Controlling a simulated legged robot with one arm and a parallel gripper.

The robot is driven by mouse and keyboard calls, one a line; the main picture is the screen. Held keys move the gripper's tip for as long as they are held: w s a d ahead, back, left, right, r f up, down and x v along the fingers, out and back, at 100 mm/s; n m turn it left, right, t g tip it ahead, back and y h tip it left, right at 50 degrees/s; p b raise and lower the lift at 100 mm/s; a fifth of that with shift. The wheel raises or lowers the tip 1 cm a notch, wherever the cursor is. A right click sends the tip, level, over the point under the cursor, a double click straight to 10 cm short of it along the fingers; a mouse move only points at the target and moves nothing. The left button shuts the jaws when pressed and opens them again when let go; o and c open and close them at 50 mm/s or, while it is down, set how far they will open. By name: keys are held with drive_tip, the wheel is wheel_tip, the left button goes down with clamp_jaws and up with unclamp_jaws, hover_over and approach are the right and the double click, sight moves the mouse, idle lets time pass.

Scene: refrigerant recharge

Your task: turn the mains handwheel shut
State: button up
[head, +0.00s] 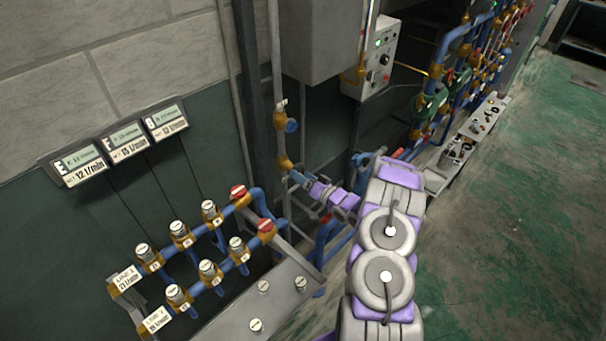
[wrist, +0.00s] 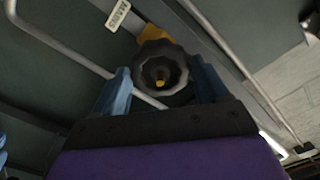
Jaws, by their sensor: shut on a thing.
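A dark, lobed handwheel (wrist: 150,54) with a small yellow centre shows in the wrist view, in front of a brass-coloured fitting. My gripper (wrist: 162,82) has its two blue fingers on either side of the wheel and is shut on it. In the head view my gripper (head: 297,179) reaches to the grey vertical pipe by the wall, just below a brass fitting (head: 284,162). The handwheel in the grip cannot be made out there. The wheel's turn position cannot be told.
A small blue knob (head: 292,125) sits higher on the same pipe. Blue manifolds with several valves and red caps (head: 238,192) stand at lower left, under three display panels (head: 122,144). A grey control box (head: 378,62) hangs behind. Green floor (head: 510,220) is open at right.

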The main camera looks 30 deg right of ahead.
drive_tip(key=shift+d+m, duration=0.1)
drive_tip(key=shift+m, duration=0.8)
drive_tip(key=shift+r+p, duration=0.1)
drive_tip(key=shift+p, duration=0.25)
drive_tip(key=shift+m+p, duration=0.85)
drive_tip(key=shift+m, duration=1.45)
drive_tip(key=m+p, duration=0.1)
drive_tip(key=m, duration=0.3)
drive_tip(key=shift+m, duration=0.4)
drive_tip(key=o, duration=1)
drive_tip(key=shift+o, duration=0.2)
